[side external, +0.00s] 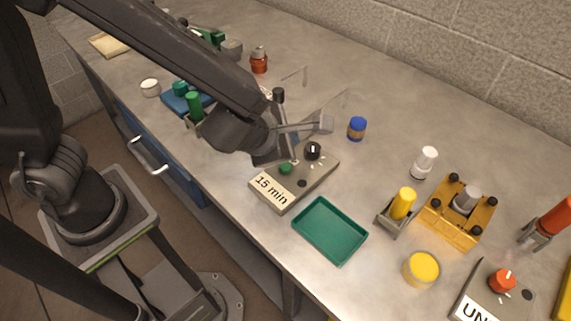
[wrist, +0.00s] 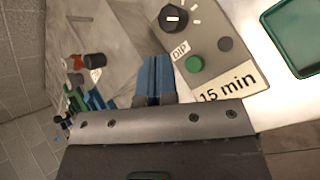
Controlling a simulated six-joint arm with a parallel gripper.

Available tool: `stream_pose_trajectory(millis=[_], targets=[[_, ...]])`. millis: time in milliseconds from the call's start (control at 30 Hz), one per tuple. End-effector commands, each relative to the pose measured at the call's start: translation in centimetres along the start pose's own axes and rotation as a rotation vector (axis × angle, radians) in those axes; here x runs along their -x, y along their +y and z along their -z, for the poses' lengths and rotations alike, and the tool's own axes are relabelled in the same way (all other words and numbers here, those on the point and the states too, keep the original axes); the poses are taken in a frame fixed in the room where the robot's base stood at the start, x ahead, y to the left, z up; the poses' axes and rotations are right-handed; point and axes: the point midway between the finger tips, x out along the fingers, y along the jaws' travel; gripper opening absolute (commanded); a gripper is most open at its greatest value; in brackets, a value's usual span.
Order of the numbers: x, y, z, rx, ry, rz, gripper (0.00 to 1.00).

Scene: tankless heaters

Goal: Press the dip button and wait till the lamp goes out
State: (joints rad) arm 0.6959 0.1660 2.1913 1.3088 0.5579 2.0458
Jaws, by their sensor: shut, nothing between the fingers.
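The control box (side external: 320,177) with the "15 min" label lies on the bench, and its near face fills the upper right of the wrist view. Its green button (side external: 286,168) sits beside the "DIP" label; it also shows in the wrist view (wrist: 195,63). A dark round disc (wrist: 225,44), perhaps the lamp, looks unlit; it also shows in the side view (side external: 302,183). A black knob (wrist: 172,18) is on the box's far part. My gripper (wrist: 155,62) is shut and empty, its tips left of the green button and apart from it in the wrist view.
A yellow cylinder in a holder (side external: 402,205), a yellow fixture (side external: 456,232) and another box with a red knob (side external: 495,296) are to the right.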

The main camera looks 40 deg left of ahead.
Motion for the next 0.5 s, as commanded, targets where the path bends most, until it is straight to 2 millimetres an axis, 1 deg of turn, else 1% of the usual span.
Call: stream_pose_trajectory(millis=[100, 233, 500], targets=[[-1.2, -0.9, 0.9, -0.004, 0.003, 0.001, 0.00], [-2.2, -1.6, 1.6, -0.003, 0.003, -0.001, 0.00], [-3.1, -2.2, 2.2, 0.001, 0.000, -0.001, 0.00]])
